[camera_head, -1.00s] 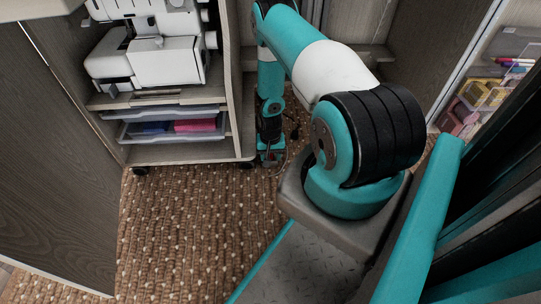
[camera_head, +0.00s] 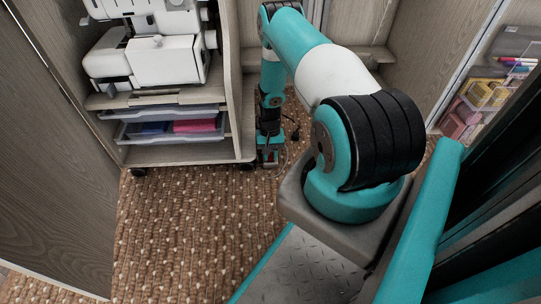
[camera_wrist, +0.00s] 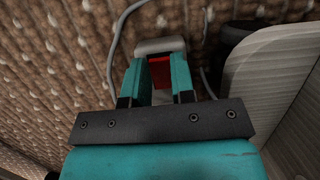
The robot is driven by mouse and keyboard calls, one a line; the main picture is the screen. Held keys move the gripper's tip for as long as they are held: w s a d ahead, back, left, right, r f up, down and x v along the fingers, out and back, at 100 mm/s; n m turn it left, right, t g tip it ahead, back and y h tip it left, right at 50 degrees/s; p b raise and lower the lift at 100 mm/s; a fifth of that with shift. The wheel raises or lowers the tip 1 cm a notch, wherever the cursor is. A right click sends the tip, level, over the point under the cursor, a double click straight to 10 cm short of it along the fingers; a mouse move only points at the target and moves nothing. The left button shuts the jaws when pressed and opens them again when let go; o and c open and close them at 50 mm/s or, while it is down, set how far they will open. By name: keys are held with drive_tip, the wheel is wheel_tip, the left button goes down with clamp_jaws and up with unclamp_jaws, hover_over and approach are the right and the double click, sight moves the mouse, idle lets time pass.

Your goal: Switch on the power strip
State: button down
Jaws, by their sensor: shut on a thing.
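My gripper (camera_wrist: 159,68) points down at the floor in the wrist view. Its two teal fingers stand on either side of a red block (camera_wrist: 160,73), which looks like the power strip's switch, and are shut on it. A pale grey end of the power strip (camera_wrist: 160,46) shows just beyond the fingertips; the rest is hidden by the gripper. In the head view my gripper (camera_head: 269,156) is low by the floor, right of the cabinet's lower corner, and the strip is mostly hidden there.
The cabinet (camera_head: 190,153) with a white sewing machine (camera_head: 163,60) and drawers stands close left of my arm. A black caster (camera_wrist: 240,32) and cabinet panel (camera_wrist: 270,85) are close right in the wrist view. A grey cable (camera_wrist: 116,45) curves beside the strip. Carpet (camera_head: 190,240) in front is clear.

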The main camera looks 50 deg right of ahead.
drive_tip(key=c, duration=1)
unclamp_jaws()
drive_tip(key=shift+o, duration=0.2)
drive_tip(key=p+v, duration=0.8)
drive_tip(key=v, duration=0.9)
drive_tip(key=shift+r, duration=0.25)
drive_tip(key=shift+d, duration=0.15)
